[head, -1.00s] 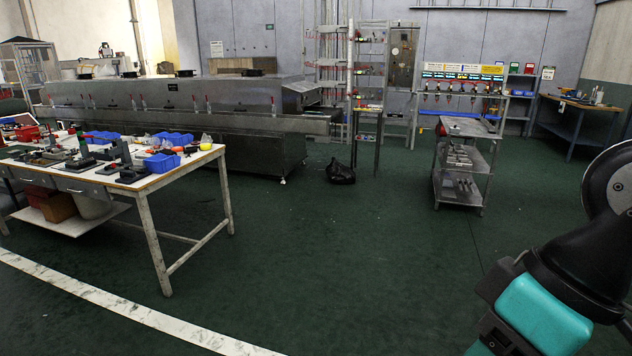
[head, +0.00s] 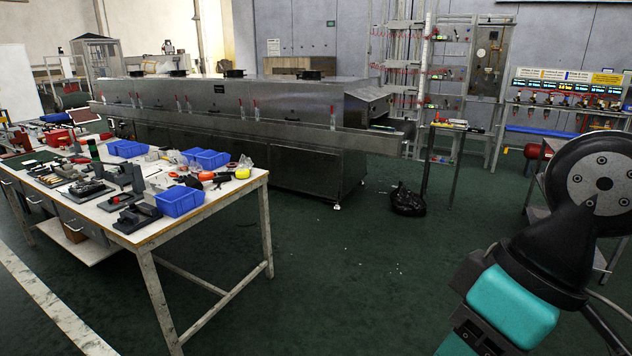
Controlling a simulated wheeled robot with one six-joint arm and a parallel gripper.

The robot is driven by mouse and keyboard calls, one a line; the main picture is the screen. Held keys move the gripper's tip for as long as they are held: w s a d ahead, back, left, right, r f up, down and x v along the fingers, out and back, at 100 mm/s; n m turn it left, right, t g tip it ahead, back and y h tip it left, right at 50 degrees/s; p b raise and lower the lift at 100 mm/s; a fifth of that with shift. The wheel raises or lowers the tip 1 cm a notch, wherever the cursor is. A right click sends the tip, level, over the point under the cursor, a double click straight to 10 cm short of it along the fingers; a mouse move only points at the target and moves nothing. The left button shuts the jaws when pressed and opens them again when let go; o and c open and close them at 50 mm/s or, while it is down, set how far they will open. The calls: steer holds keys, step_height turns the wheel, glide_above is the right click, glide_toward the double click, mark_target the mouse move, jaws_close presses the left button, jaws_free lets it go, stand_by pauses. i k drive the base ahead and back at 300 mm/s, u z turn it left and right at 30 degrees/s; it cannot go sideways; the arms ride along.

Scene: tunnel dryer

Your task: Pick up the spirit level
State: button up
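I cannot make out the spirit level for certain in the head view. Small tools and parts lie on the white workbench (head: 225,216) at the left, too small to tell apart fully. A narrow stand (head: 432,160) beside the dryer's end carries small items with yellow and dark parts, also too small to identify. Part of my arm shows at the lower right, black and teal. My gripper's fingers are not in view.
The long metal tunnel dryer (head: 240,110) stands behind the workbench. Blue bins (head: 180,201) sit on the bench. A black bag (head: 407,200) lies on the floor near the dryer's end. Green floor (head: 330,270) is open between the bench and my arm.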

mark_target(375, 128)
steer(key=i, duration=2.35)
steer(key=z, duration=0.35)
steer(key=i, duration=1.9)
steer(key=u, duration=0.3)
steer(key=i, duration=2.25)
steer(key=z, duration=0.45)
